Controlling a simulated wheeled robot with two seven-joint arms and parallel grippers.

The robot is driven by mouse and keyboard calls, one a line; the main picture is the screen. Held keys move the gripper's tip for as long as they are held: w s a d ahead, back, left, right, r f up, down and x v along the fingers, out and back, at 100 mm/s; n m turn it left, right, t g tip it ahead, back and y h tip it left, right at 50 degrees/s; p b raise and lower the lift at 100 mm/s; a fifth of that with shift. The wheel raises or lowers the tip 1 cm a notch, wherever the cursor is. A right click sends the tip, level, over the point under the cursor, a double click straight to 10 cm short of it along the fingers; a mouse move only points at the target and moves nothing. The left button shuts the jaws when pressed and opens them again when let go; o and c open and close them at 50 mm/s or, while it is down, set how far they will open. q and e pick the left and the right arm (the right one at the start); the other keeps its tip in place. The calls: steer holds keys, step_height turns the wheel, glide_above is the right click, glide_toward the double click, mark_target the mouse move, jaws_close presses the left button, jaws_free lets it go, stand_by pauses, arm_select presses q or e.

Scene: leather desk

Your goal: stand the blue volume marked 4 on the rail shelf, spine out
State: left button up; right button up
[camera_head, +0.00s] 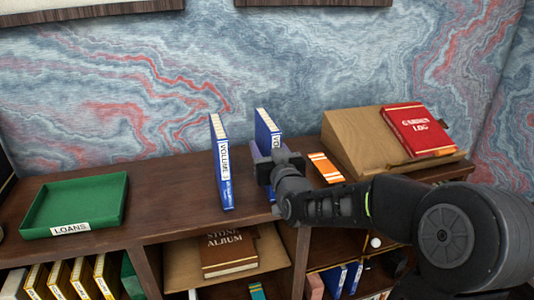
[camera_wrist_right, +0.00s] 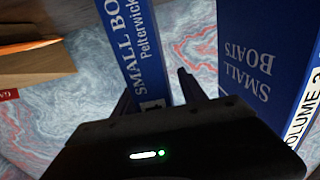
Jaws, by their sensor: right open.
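A blue volume (camera_head: 267,128) stands upright on the wooden top, its spine mostly hidden by my right gripper, so its number cannot be read. In the wrist view its blue spine (camera_wrist_right: 135,45), lettered "SMALL BO", lies between the fingers. My right gripper (camera_head: 262,165) is open around this spine; contact cannot be told. It also shows in the wrist view (camera_wrist_right: 158,95). A second blue volume (camera_head: 221,165), its number hard to read, stands upright to the left, apart; its "SMALL BOATS" cover (camera_wrist_right: 250,60) shows at right in the wrist view. I cannot tell which part is the rail shelf.
A green LOANS tray (camera_head: 122,205) lies at the left. A wooden sloped stand (camera_head: 350,140) with a red book (camera_head: 416,130) is at the right, an orange book (camera_head: 326,168) beside it. Lower compartments hold a brown album (camera_head: 228,255) and several books. Bare top lies left of the volumes.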

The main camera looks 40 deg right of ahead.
steer(key=shift+c, duration=0.4)
jaws_close()
steer(key=shift+r, duration=0.1)
stand_by(1.0)
